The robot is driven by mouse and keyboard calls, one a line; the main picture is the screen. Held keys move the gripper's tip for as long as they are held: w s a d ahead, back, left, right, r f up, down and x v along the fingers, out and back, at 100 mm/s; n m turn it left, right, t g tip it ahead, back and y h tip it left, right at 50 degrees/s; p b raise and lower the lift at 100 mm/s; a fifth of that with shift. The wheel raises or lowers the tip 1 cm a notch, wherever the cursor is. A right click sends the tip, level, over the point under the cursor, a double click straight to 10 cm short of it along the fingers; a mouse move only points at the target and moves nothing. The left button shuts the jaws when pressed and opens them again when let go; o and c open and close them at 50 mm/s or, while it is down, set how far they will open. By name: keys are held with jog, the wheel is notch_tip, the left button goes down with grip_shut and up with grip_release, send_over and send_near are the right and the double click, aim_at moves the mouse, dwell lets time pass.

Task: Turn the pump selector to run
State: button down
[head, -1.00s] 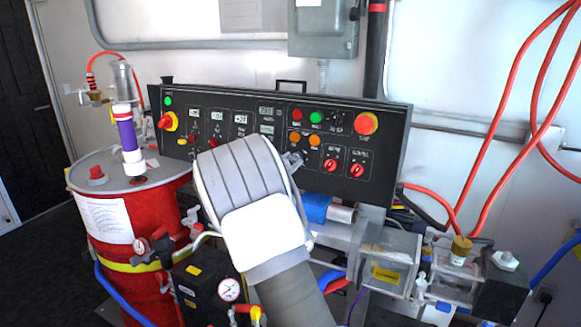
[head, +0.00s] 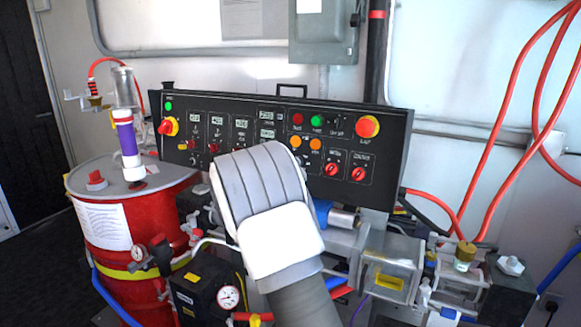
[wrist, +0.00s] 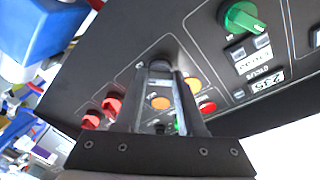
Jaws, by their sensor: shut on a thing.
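The black control panel (head: 400,150) stands behind the drum and pump gear. My gripper is hidden behind my own wrist in the head view. In the wrist view, my gripper (wrist: 163,75) reaches the panel face with its fingers close together. The fingers are shut on a dark knob (wrist: 160,64), mostly covered by the fingertips. Its label and pointer cannot be read, so I cannot tell its setting. A green knob (wrist: 242,17) is to the right in the wrist view. Two red knobs (head: 332,170) (head: 358,174) are at the panel's lower right.
Orange buttons (head: 315,143) and a red emergency button (head: 368,126) are close to my wrist. A red drum (head: 105,250) stands at left. Pipework and a clear box (head: 392,272) stand below right. Red hoses (head: 520,130) hang at the right.

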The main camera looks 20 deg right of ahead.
jog(key=c, duration=0.5)
grip_release()
jog(key=shift+a, duration=0.1)
jog(key=v, duration=1.7)
jog(key=shift+s, duration=0.15)
